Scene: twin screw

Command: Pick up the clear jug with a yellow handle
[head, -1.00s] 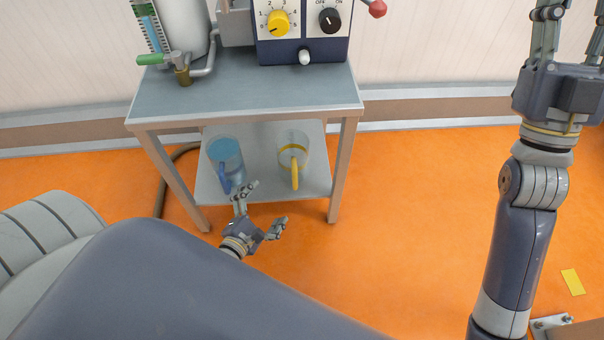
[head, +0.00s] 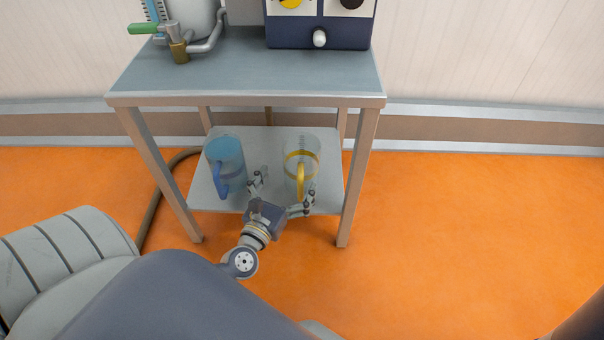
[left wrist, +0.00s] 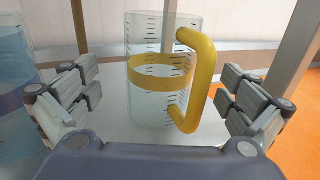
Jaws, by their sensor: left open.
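The clear jug with a yellow handle (head: 302,160) stands upright on the lower shelf of the cart, on the right side of the shelf. Its yellow handle (left wrist: 200,80) faces my left gripper, and a yellow band circles the clear body. My left gripper (head: 281,192) is open in front of the jug, with nothing between its fingers. In the left wrist view, the left gripper (left wrist: 165,105) has one finger on each side of the jug, apart from it. My right gripper is out of view.
A blue jug (head: 225,163) stands left of the clear jug, near my left gripper's left finger. The cart's tabletop (head: 240,75) is above, and its front right leg (head: 358,180) is right of the jug. Orange floor (head: 470,230) is free to the right.

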